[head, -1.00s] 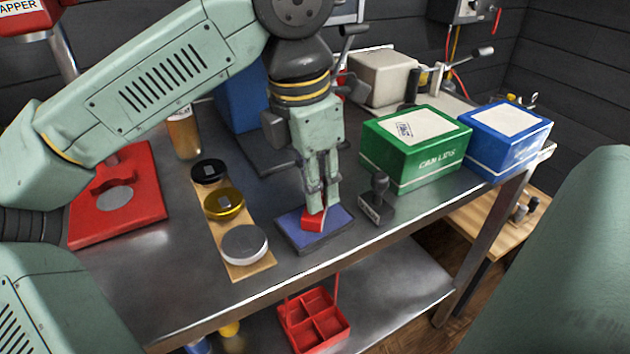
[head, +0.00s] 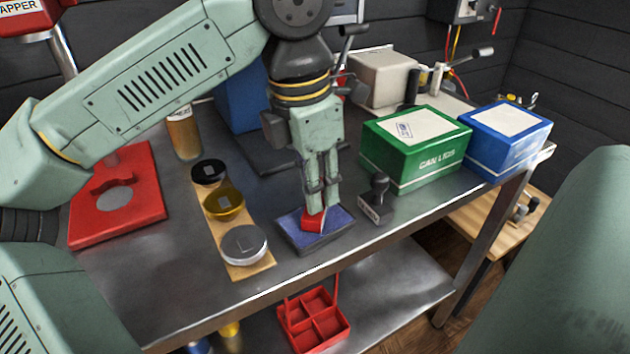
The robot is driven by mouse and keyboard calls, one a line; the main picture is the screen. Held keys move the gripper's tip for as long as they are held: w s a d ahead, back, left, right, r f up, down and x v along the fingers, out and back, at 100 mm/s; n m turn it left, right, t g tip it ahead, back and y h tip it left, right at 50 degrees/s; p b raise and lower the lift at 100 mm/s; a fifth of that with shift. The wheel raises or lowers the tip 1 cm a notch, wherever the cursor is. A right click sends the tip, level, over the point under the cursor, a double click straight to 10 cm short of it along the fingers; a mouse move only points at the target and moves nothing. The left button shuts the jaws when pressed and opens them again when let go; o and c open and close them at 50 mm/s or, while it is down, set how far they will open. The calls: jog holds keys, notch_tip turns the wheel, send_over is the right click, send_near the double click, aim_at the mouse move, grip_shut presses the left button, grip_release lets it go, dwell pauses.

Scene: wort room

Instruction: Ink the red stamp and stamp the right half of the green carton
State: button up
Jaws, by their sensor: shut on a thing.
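My gripper (head: 318,207) points down and is shut on the red stamp (head: 313,221). The stamp's red block is at the blue ink pad (head: 330,238); it appears to rest on the pad. The fingers hide the stamp's handle. The green carton (head: 390,160), lettered "CAN LIDS", stands to the right and behind. Its pale top panel has a small dark mark on its left half (head: 404,130); the right half (head: 430,123) looks blank.
A black-handled stamp (head: 376,203) stands between pad and carton. A blue carton (head: 515,150) is right of the green one. Several lids lie on a wooden board (head: 252,271) to the left. A red crate (head: 313,322) is on the lower shelf.

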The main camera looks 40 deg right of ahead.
jog(key=shift+r+p, duration=2.55)
jog(key=shift+r, duration=0.95)
jog(key=shift+f, duration=0.1)
